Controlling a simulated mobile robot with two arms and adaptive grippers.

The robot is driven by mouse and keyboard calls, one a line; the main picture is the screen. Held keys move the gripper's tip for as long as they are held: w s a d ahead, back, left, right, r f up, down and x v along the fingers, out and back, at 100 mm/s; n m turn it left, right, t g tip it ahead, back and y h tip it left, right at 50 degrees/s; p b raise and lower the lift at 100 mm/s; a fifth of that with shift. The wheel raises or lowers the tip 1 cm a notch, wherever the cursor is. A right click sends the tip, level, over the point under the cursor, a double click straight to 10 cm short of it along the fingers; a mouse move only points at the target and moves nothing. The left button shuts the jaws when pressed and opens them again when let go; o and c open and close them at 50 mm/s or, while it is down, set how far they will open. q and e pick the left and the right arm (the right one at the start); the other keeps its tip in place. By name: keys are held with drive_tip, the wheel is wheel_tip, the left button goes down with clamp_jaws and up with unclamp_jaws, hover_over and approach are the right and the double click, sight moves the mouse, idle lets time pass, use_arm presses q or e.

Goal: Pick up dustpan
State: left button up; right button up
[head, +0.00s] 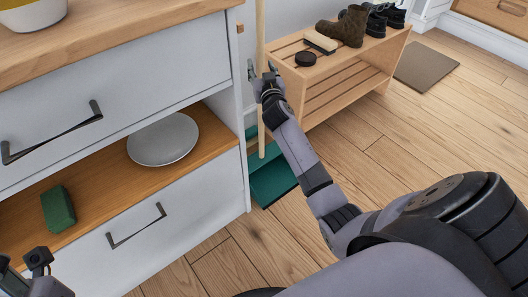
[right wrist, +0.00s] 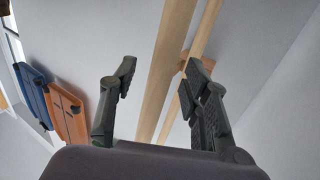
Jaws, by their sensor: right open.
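The green dustpan (head: 274,184) stands on the floor in the gap beside the white cabinet, partly hidden by the cabinet and my right arm. A pale wooden pole (head: 260,42) rises above it along the cabinet side. My right gripper (head: 262,76) is open and empty at that pole, well above the pan. In the right wrist view, my right gripper (right wrist: 160,82) has its fingers spread, with two wooden poles (right wrist: 168,60) showing beyond and between them. I cannot tell which pole belongs to the dustpan. My left gripper (head: 22,262) shows only partly at the lower left.
The white cabinet (head: 160,60) stands close on the left, with a plate (head: 163,139) and a green sponge (head: 58,208) on its shelf. A wooden shoe rack (head: 335,92) with boots and brushes stands to the right. Floor in front is clear.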

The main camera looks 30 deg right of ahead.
drive_tip(key=shift+w+d, duration=0.2)
drive_tip(key=shift+w, duration=0.35)
drive_tip(key=shift+c, duration=0.6)
clamp_jaws()
drive_tip(key=shift+r, duration=0.15)
